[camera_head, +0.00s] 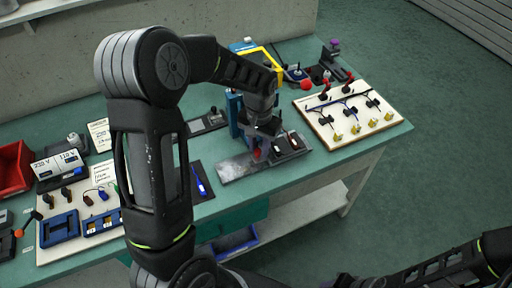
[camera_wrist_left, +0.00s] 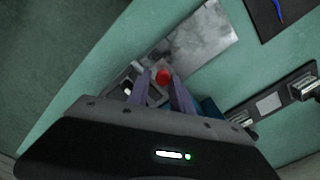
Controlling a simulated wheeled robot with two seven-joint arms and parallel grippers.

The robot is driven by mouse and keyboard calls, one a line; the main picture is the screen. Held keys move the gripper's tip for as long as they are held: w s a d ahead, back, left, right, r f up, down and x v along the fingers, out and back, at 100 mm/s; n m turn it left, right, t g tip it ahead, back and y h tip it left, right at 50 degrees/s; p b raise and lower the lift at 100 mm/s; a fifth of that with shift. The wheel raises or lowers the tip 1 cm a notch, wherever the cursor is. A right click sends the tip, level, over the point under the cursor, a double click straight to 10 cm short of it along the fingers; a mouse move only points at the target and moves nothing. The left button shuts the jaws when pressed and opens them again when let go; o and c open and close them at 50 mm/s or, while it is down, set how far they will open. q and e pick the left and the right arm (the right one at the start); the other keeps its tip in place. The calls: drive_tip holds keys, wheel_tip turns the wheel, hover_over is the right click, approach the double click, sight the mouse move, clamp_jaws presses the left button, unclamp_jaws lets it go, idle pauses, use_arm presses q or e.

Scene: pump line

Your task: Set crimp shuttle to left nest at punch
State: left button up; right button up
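The crimp shuttle (camera_head: 290,143) is a dark block with two nests, at the right part of a grey metal slide plate (camera_head: 238,168) under the blue-framed punch (camera_head: 235,110). A red knob (camera_head: 257,153) is beside the block; it also shows in the left wrist view (camera_wrist_left: 163,77). My left gripper (camera_head: 260,142) points down at the punch. In the left wrist view its two fingers (camera_wrist_left: 160,82) stand a little apart with the red knob between their tips; whether they touch it is unclear. My right arm (camera_head: 440,275) crosses the lower right corner; its gripper is not clearly visible.
A white board with yellow-ended wires (camera_head: 375,125) lies right of the punch. A blue pen-like tool (camera_head: 200,186) lies on a dark mat to its left. A red bin (camera_head: 12,168) and blue fixtures (camera_head: 60,227) are further left. The bench front by the plate is clear.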

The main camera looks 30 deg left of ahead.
use_arm(q)
drive_tip(key=shift+o, duration=1.3)
wheel_tip(320, 180, up, 8)
drive_tip(key=shift+f+b, duration=0.1)
drive_tip(key=shift+b, duration=0.4)
